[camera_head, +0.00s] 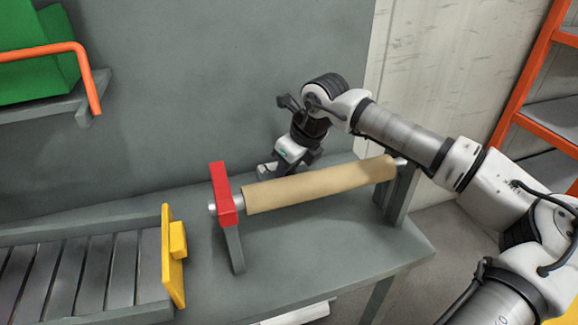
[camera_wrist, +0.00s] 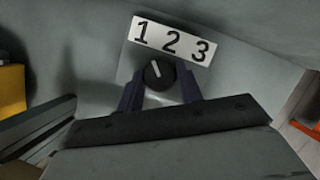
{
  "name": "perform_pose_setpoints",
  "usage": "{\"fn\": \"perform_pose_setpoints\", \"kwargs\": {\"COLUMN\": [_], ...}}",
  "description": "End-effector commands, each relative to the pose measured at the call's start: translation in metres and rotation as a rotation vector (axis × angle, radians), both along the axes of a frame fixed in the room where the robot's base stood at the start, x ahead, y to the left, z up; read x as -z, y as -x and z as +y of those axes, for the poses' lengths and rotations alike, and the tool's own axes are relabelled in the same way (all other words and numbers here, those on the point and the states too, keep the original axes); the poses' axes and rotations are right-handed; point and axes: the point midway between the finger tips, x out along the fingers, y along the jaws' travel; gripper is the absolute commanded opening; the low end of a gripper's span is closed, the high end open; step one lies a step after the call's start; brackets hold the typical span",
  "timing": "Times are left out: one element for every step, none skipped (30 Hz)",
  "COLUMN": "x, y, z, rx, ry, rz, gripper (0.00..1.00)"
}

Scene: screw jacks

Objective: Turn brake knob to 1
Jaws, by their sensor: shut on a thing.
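The brake knob (camera_wrist: 159,75) is a round dark knob with a white pointer line. In the wrist view it sits on a light plate below a white label (camera_wrist: 170,42) reading 1, 2, 3. The pointer line leans up and to the left, toward the 1. My gripper (camera_wrist: 160,92) is shut on the knob, one dark finger on each side of it. In the head view my gripper (camera_head: 272,171) is low against the grey wall, behind the brown roll. The knob and label are hidden in that view.
The brown roll (camera_head: 320,184) lies on a bar between a red-topped stand (camera_head: 222,190) and a grey post (camera_head: 400,192), just in front of my gripper. A slatted conveyor (camera_head: 80,275) with a yellow end plate (camera_head: 173,258) is at left. The grey table's front right is clear.

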Motion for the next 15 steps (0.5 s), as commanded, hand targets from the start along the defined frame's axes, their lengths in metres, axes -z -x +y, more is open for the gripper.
{"fn": "perform_pose_setpoints", "kwargs": {"x": [-0.0002, -0.0002, -0.0003, -0.0003, -0.0003, -0.0004, -0.0003, -0.0003, -0.0003, -0.0003, -0.0003, -0.0003, -0.0004, -0.0003, -0.0004], "y": [-0.0002, -0.0002, -0.0003, -0.0003, -0.0003, -0.0003, -0.0002, -0.0002, -0.0002, -0.0002, -0.0002, -0.0002, -0.0002, -0.0002, -0.0002], "z": [0.0005, 0.0004, 0.0003, 0.0003, 0.0003, 0.0003, 0.0002, 0.0002, 0.0002, 0.0002, 0.0002, 0.0002, 0.0002, 0.0002, 0.0001], "rx": [-0.012, -0.02, -0.027, -0.031, -0.036, -0.04, -0.043, -0.044, -0.046, -0.046, -0.047, -0.047, -0.046, -0.046, -0.046], "ry": [-0.002, -0.001, -0.001, -0.001, 0.0, 0.0, 0.0, 0.001, 0.0, 0.0, 0.001, 0.001, 0.0, 0.0, 0.0], "rz": [0.0, 0.0, 0.0, -0.001, 0.0, 0.0, 0.0, -0.001, -0.001, -0.001, -0.001, -0.001, -0.001, -0.001, -0.001], "gripper": [0.13, 0.13, 0.13, 0.13, 0.13, 0.13, 0.13, 0.13, 0.13, 0.13, 0.13, 0.13, 0.13, 0.13, 0.13]}}
